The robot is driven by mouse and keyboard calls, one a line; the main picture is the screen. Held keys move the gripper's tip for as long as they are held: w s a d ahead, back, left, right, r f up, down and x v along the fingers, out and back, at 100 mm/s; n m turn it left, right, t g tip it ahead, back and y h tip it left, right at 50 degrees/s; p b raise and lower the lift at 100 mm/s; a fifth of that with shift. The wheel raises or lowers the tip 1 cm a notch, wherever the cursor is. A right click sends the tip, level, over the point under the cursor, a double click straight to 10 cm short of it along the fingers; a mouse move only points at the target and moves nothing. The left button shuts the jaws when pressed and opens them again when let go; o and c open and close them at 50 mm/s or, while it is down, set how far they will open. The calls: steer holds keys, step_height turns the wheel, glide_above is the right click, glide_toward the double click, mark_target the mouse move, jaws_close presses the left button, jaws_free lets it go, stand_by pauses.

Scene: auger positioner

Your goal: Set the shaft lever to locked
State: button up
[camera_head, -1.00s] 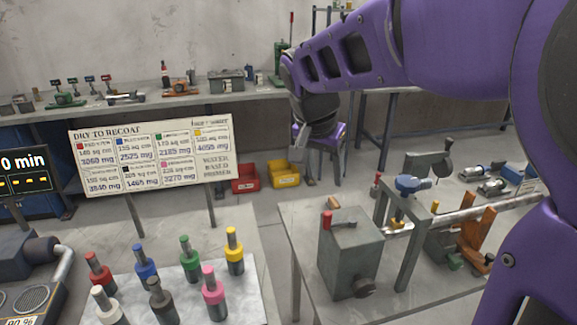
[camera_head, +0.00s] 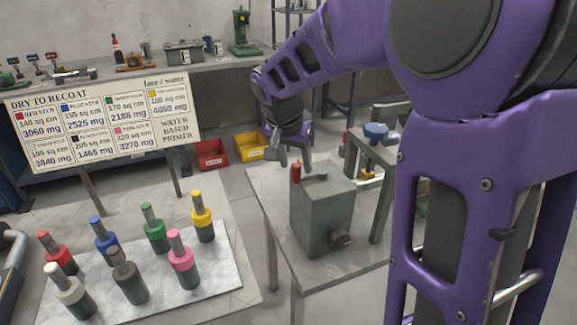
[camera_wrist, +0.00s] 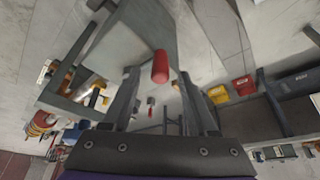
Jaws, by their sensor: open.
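The lever's red handle (camera_head: 296,172) stands upright at the left of the grey box's (camera_head: 318,215) top. Its dark hub (camera_head: 317,176) is on the box top. My gripper (camera_head: 291,157) is open, just above and behind the red handle in the head view. In the wrist view, the handle (camera_wrist: 160,66) appears between the tips of my open fingers (camera_wrist: 160,84), with gaps on both sides. I cannot tell whether it is deep enough to lie between them. No lock marking is readable.
The box stands on a grey table (camera_head: 265,195). A blue-topped stand (camera_head: 376,133) is close to its right, and my arm hides much beyond it. Several coloured stubs stand on a pale slab (camera_head: 215,262) at left. Red (camera_head: 211,154) and yellow (camera_head: 249,147) bins lie behind.

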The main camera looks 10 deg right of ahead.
steer(key=shift+b+x, duration=0.3)
steer(key=shift+x, duration=0.85)
jaws_close()
stand_by(0.6)
